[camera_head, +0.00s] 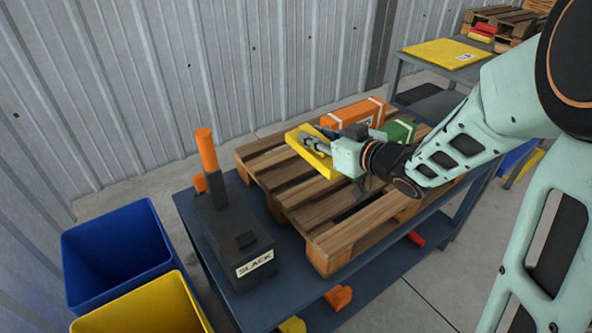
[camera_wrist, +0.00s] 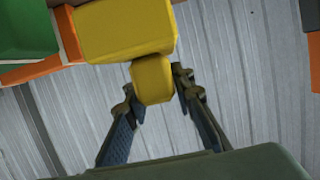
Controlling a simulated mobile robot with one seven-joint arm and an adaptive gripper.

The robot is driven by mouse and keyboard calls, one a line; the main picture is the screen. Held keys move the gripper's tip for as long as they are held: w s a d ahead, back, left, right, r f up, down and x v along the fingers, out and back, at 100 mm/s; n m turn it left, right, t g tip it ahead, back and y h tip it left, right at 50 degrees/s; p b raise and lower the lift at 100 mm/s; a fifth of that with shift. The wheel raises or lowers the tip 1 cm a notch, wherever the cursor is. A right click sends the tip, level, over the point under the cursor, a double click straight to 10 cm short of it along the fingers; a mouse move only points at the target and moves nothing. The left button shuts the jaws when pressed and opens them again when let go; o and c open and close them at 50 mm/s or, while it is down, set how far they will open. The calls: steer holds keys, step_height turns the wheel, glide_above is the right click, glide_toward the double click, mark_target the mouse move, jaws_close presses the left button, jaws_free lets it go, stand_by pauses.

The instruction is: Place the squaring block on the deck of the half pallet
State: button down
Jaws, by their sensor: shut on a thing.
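The squaring block appears to be the yellow piece (camera_head: 318,162) at my gripper (camera_head: 310,140), over the far left part of the half pallet. In the wrist view a yellow part (camera_wrist: 152,82) sits between my two fingertips (camera_wrist: 154,74), with a wider yellow part (camera_wrist: 125,28) beyond it. My gripper is shut on it. The block looks tilted in the head view; I cannot tell whether it touches the deck. The half pallet (camera_head: 335,238) is wooden and lies on a blue-grey bench; its near slats are bare. My gripper and wrist hide part of the deck.
An orange box (camera_head: 352,113) and a green box (camera_head: 399,130) stand at the pallet's back. A dark box marked SLACK (camera_head: 235,240), with an orange-topped post (camera_head: 206,150), stands left of the pallet. Blue (camera_head: 115,250) and yellow (camera_head: 150,308) bins are at the lower left.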

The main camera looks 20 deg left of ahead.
steer(key=a+f+b, duration=0.1)
steer(key=a+f, duration=0.1)
steer(key=s+a+f+b, duration=0.1)
steer(key=a+f, duration=0.1)
steer(key=a+f+b, duration=0.1)
steer(key=a+f, duration=0.1)
steer(key=a, duration=0.1)
steer(key=shift+s+f, duration=0.35)
steer(key=shift+a+f+b, duration=0.1)
steer(key=shift+f+b, duration=0.9)
steer(key=shift+f, duration=0.65)
steer(key=shift+f, duration=0.15)
steer(key=c, duration=1.7)
jaws_free()
steer(key=shift+o, duration=0.2)
